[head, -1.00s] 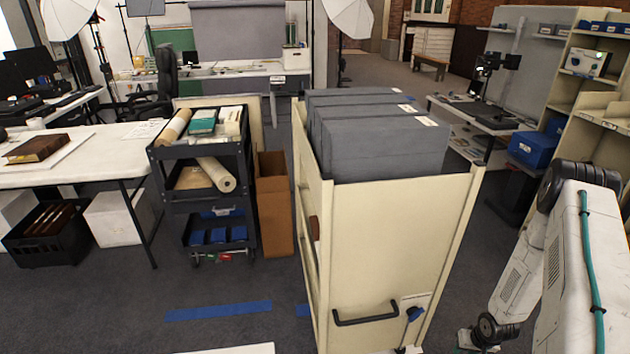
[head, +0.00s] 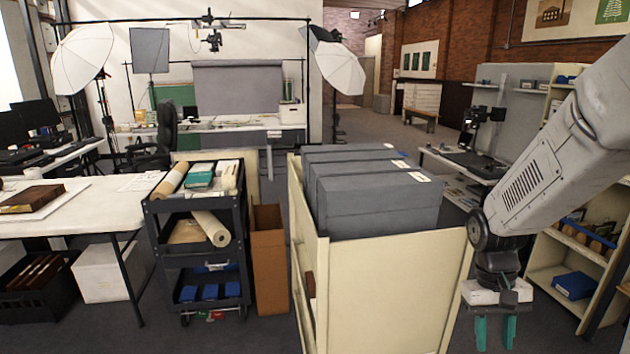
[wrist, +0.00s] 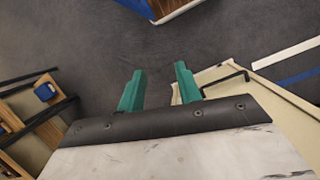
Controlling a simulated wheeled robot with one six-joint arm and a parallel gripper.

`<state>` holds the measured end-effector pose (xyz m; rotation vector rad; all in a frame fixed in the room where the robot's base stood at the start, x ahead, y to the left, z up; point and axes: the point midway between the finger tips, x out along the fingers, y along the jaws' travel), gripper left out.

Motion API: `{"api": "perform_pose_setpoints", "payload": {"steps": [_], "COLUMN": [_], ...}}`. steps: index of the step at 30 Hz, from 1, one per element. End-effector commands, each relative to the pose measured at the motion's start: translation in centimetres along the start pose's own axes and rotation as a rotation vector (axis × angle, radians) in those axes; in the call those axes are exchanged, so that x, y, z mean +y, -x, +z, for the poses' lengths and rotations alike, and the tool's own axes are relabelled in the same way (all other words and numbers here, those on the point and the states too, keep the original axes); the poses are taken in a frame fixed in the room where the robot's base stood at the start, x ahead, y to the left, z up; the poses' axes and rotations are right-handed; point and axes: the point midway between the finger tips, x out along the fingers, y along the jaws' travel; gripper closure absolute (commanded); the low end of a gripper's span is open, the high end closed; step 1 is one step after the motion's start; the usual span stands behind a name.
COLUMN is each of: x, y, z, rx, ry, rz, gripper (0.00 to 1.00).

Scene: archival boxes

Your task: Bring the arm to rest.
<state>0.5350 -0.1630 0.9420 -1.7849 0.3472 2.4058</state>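My gripper (head: 495,332) hangs at the lower right in the head view, pointing down, to the right of the cream cart (head: 385,290). Its two teal fingers stand apart with nothing between them. In the wrist view the open fingers (wrist: 158,88) show above grey carpet (wrist: 150,45). My arm is bent, with its elbow high at the right edge and the wrist low. Several grey archival boxes (head: 375,205) stand in the cart, clear of the gripper.
The cart's edge and black handle (wrist: 225,82) lie close to the gripper in the wrist view. Shelving (head: 585,255) with blue boxes stands at the right. A dark trolley (head: 200,255) and a white table (head: 75,215) are at the left. Bare floor lies below the gripper.

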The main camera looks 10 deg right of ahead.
Motion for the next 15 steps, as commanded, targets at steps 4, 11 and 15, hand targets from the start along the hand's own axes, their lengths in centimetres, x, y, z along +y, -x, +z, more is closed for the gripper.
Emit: {"api": "perform_pose_setpoints", "payload": {"steps": [4,11,15], "x": [-2.4,-5.5,-6.8], "y": [3.8,7.5,9.1], "z": [5.0,12.1,15.2], "rx": [0.020,0.093,0.193], "ry": [0.034,0.100,0.145], "rz": [-0.021,-0.057,-0.076], "gripper": [0.65,0.65,0.65]}}
